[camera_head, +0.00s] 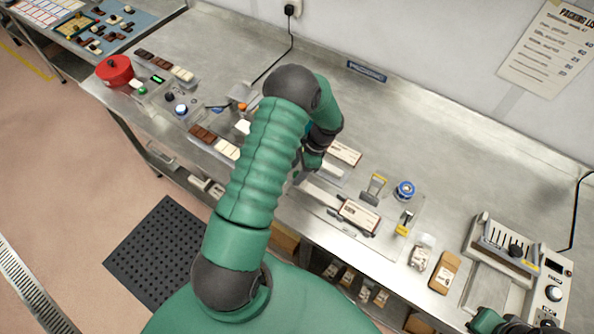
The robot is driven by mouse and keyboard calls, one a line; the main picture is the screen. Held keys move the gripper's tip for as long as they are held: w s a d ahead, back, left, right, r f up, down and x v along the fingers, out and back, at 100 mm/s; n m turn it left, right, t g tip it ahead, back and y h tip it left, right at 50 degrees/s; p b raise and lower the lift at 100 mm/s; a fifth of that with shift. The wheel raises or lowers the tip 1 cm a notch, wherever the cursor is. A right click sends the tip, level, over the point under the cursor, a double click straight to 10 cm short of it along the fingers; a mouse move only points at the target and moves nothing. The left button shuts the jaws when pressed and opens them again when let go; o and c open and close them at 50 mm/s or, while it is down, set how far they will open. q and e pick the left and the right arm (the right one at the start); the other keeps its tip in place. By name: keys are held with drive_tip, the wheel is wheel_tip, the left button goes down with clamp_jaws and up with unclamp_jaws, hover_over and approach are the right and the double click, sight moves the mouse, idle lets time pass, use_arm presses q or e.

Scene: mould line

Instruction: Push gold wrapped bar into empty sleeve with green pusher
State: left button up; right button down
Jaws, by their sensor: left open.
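My left arm crosses the middle of the view, and its open gripper (302,172) points down over the bench, partly hidden by the wrist. A white, labelled sleeve-like box (358,215) lies in a holder to the right of this gripper. Another pale labelled box (345,153) lies behind it. I cannot tell which sleeve is empty. I cannot make out the gold wrapped bar or the green pusher; my arm covers part of the bench. My right gripper (500,323) shows only partly at the bottom right edge, and its jaws are unclear.
A tan labelled block (445,272) and a small white pack (421,256) lie right of the holder. A slotted machine (505,245) stands at the right. A blue roll (404,190) and yellow-grey clamps (374,187) stand nearby. The back of the metal bench (440,140) is clear.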

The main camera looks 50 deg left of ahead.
use_arm(q)
drive_tip(key=shift+w+d+r, duration=0.25)
drive_tip(key=shift+w, duration=0.15)
drive_tip(key=b+v, duration=0.4)
drive_tip(key=v, duration=1.2)
drive_tip(key=shift+s+a, duration=0.2)
drive_tip(key=shift+a, duration=0.1)
drive_tip(key=shift+s+d+r, duration=0.1)
